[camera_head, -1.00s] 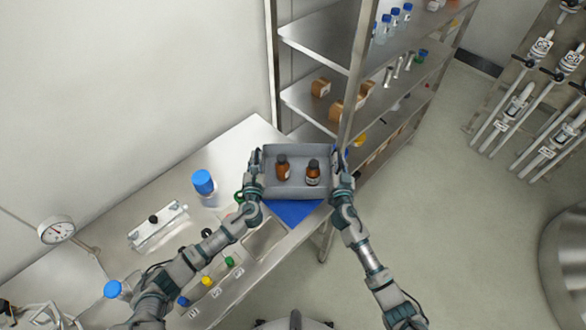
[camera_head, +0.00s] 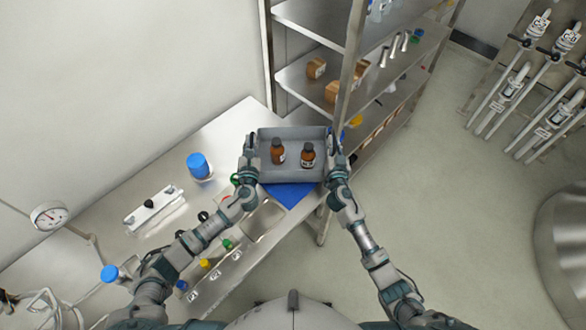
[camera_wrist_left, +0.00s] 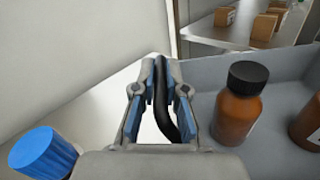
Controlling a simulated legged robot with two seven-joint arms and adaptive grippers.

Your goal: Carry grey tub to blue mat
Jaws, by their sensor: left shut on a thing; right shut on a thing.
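The grey tub (camera_head: 291,175) is held level between my two grippers, above the blue mat (camera_head: 288,194), which shows below the tub's near edge. Two brown bottles with black caps stand inside, the left bottle (camera_head: 278,152) and the right bottle (camera_head: 308,156). My left gripper (camera_head: 250,147) is shut on the tub's left side; in the left wrist view its fingers (camera_wrist_left: 160,100) close around a black handle. My right gripper (camera_head: 335,147) is shut on the tub's right side. I cannot tell if the tub touches the mat, as its underside is hidden.
The steel bench (camera_head: 225,132) runs along the wall. A blue-capped jar (camera_head: 199,166) stands left of my left gripper. A metal shelf rack (camera_head: 318,80) with boxes rises behind the tub, its post close to my right gripper. Open floor (camera_head: 440,190) lies to the right.

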